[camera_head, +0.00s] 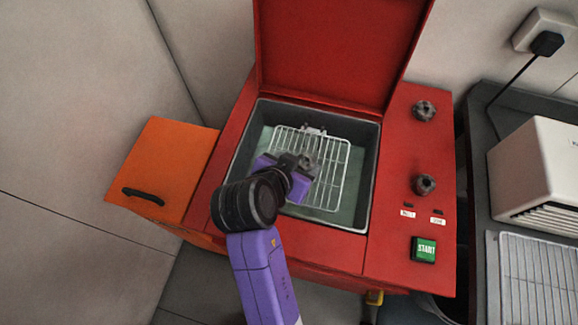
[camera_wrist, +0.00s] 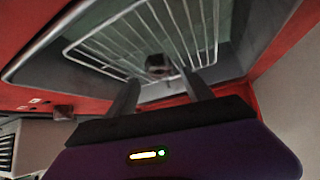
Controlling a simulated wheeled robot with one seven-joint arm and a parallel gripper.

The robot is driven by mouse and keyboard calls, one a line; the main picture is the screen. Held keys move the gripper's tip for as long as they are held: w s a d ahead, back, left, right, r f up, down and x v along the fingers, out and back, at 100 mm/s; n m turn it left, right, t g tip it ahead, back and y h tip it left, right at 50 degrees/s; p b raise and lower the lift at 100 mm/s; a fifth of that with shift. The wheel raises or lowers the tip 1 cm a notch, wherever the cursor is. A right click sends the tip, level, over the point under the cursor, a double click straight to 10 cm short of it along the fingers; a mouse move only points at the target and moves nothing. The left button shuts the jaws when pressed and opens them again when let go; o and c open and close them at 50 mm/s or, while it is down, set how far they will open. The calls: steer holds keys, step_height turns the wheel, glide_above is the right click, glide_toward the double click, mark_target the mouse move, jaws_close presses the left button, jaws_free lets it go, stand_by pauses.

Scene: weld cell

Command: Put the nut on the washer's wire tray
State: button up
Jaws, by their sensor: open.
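The red washer has its lid up, and its wire tray (camera_head: 343,172) lies in the open basin. In the wrist view the tray's wires (camera_wrist: 105,65) run beyond my fingers. The nut (camera_wrist: 158,66), small and grey-brown, appears on the tray just past the gap between my two fingers. In the head view a small grey shape there, probably the nut (camera_head: 309,158), is partly hidden by my gripper. My gripper (camera_wrist: 160,80) is open, its fingers apart on either side of the nut's line, reaching low over the tray. I cannot tell whether the fingers touch the wires.
The basin's dark rim (camera_head: 372,165) surrounds my gripper, and the raised red lid (camera_head: 335,50) stands behind. Knobs and a green start button (camera_head: 424,249) are on the right panel. An orange cabinet (camera_head: 165,170) adjoins left. A cream machine (camera_head: 535,175) stands on the right-hand bench.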

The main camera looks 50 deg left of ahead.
steer(key=v, duration=0.8)
steer(key=shift+s+r, duration=0.2)
